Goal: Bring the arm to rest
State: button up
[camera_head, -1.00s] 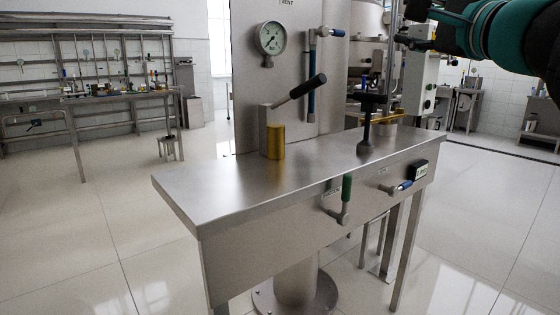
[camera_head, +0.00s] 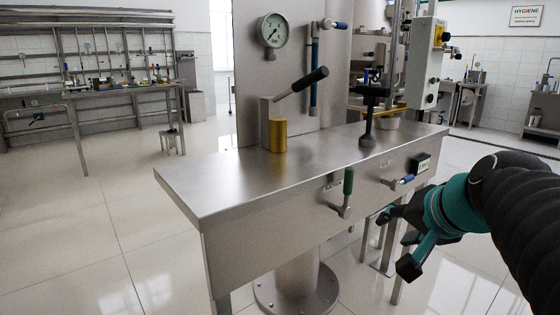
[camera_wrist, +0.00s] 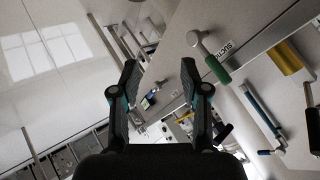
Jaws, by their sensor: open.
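My gripper (camera_head: 396,241) is in the head view at the lower right, in front of the steel table's front face and apart from it. Its teal and black fingers are spread, with nothing between them. In the wrist view my gripper (camera_wrist: 158,85) shows two black fingers, open and empty, with the floor and the table's edge beyond. My black ribbed arm reaches in from the right edge.
A green-handled valve (camera_head: 347,185) and a blue-handled valve (camera_head: 398,181) stick out in front. Open floor (camera_head: 480,270) lies at the lower right.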

jog(key=s+a+f+n+g, duration=0.1)
jog(key=s+a+f+n, duration=0.1)
jog(key=s+f, duration=0.4)
jog(key=s+a+f+n+g+h, duration=0.1)
jog(key=s+a+f+n+g, duration=0.1)
jog(key=s+f+n, duration=0.3)
jog(key=shift+s+a+f+g+h, duration=0.35)
jog(key=shift+s+f, duration=0.4)
jog(key=shift+f, duration=1.35)
jog(key=shift+s, duration=0.1)
